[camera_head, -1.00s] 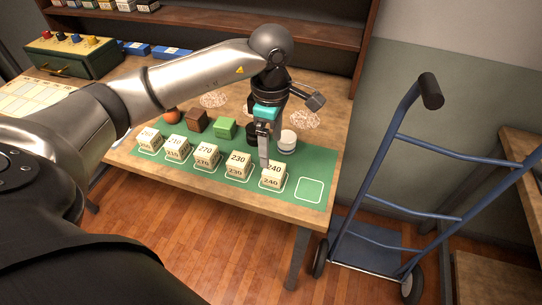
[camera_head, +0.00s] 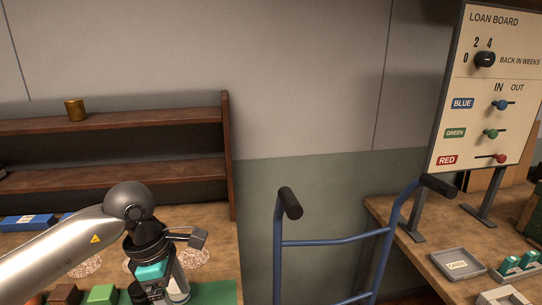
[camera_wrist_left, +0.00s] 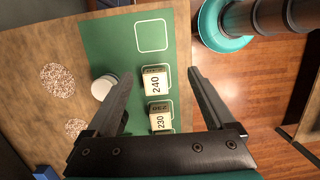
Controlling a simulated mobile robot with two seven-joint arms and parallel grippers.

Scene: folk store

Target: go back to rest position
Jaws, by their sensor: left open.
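My left gripper (camera_head: 155,291) shows at the lower left of the head view, over the table's front part; its fingertips are cut off there. In the left wrist view its two fingers (camera_wrist_left: 160,72) are spread wide with nothing held between them. Below them, cream blocks marked 240 (camera_wrist_left: 155,84) and 230 (camera_wrist_left: 159,121) stand on a green mat (camera_wrist_left: 110,40), beside an empty outlined square (camera_wrist_left: 154,35). The gripper is apart from both blocks. My right gripper is in neither view.
A blue hand truck (camera_head: 335,241) stands right of the table. A loan board (camera_head: 487,90) with a dial and three sliders stands on a right-hand table with a grey tray (camera_head: 458,263). A shelf (camera_head: 110,120) rises behind the left table.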

